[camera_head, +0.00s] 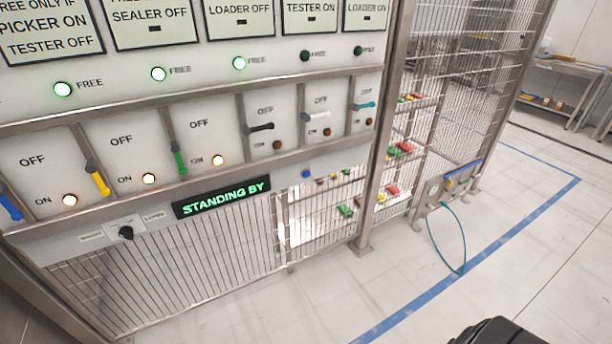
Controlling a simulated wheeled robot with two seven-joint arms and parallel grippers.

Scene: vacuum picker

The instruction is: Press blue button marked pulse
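A small blue button (306,174) sits on the lower strip of the control panel (240,172), just right of the "STANDING BY" display (222,197). Any marking by the button is too small to read. Nothing touches or covers the button. Neither gripper can be made out. A dark rounded part at the bottom right edge seems to be mine, well away from the panel, and shows no fingers.
Coloured levers, such as a yellow one (98,178) and a green one (179,159), line the panel above. A black knob (126,233) is at lower left. Mesh fencing (470,60) encloses the cell. A teal cable (464,245) loops to the floor, which is open in front.

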